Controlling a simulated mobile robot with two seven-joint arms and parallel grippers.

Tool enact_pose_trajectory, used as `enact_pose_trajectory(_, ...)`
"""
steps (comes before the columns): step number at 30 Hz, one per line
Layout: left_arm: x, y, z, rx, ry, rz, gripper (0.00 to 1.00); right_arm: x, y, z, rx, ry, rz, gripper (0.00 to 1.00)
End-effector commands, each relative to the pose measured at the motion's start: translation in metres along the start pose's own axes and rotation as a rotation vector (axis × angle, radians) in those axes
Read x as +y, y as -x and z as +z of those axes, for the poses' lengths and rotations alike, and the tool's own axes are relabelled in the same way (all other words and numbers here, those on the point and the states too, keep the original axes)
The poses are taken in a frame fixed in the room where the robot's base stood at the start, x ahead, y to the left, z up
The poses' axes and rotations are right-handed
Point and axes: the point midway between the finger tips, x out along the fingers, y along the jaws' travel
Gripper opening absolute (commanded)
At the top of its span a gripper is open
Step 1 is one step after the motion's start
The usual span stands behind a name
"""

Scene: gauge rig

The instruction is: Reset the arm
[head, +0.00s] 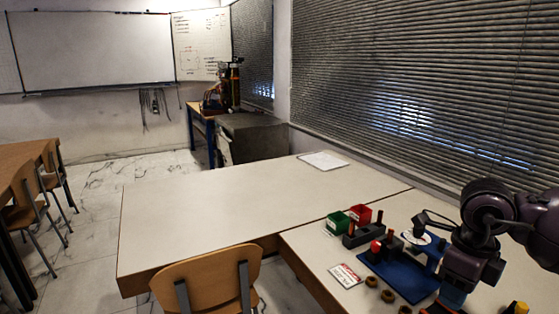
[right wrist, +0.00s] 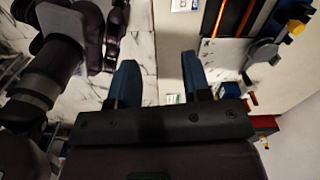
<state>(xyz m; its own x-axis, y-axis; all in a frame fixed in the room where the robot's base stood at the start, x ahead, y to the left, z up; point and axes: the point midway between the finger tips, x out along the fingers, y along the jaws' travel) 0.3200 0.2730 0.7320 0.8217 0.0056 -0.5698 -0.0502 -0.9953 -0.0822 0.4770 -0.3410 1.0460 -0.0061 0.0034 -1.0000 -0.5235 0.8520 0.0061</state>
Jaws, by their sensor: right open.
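My right arm comes in from the right edge of the head view, over the right-hand table. Its gripper (head: 453,296) points down near the front of the rig, its fingertips partly hidden by the arm. In the right wrist view the two blue fingers of the gripper (right wrist: 160,78) stand apart with nothing between them. The gauge rig has a blue base (head: 403,275) and a white dial (head: 416,237), partly behind my arm. My left gripper does not show in the head view.
A green bin (head: 338,222) and a red bin (head: 360,213) stand behind the rig. A red-and-white card (head: 345,275) and several brown rings (head: 388,296) lie in front. The long white table (head: 220,210) is mostly clear. A wooden chair (head: 208,282) stands at its front edge.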

Motion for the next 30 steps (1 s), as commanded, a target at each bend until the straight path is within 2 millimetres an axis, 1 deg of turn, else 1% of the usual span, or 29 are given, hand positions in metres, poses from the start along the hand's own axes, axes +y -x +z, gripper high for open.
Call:
enact_pose_trajectory(2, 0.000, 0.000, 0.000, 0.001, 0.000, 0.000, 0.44, 0.000, 0.000, 0.000, 0.000, 0.000, 0.000, 0.44)
enact_pose_trajectory(4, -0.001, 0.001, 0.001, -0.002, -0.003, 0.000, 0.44, 0.004, 0.000, 0.010, -0.061, 0.027, 0.027, 0.44)
enact_pose_trajectory(8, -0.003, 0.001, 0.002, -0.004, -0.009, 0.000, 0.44, 0.022, 0.004, 0.027, -0.171, 0.052, 0.133, 0.44)
enact_pose_trajectory(11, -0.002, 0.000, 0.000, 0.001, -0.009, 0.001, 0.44, 0.037, 0.011, 0.042, -0.268, 0.060, 0.235, 0.44)
enact_pose_trajectory(14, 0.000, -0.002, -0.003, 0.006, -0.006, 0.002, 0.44, 0.055, 0.026, 0.060, -0.388, 0.058, 0.361, 0.44)
enact_pose_trajectory(19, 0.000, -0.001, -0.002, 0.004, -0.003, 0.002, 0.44, 0.094, 0.059, 0.097, -0.630, 0.008, 0.665, 0.44)
enact_pose_trajectory(21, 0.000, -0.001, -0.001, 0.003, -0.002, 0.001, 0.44, 0.107, 0.070, 0.110, -0.720, -0.048, 0.806, 0.44)
enact_pose_trajectory(23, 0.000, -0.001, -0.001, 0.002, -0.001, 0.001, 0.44, 0.114, 0.079, 0.119, -0.796, -0.113, 0.928, 0.44)
enact_pose_trajectory(25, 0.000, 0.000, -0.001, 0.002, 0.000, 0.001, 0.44, 0.117, 0.087, 0.130, -0.873, -0.215, 1.071, 0.44)
enact_pose_trajectory(27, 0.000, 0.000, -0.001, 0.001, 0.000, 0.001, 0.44, 0.115, 0.091, 0.139, -0.946, -0.344, 1.209, 0.44)
enact_pose_trajectory(29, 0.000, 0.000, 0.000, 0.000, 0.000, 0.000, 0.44, 0.109, 0.089, 0.145, -0.997, -0.479, 1.324, 0.44)
enact_pose_trajectory(30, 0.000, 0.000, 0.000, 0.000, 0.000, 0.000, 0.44, 0.102, 0.085, 0.148, -1.027, -0.580, 1.395, 0.44)
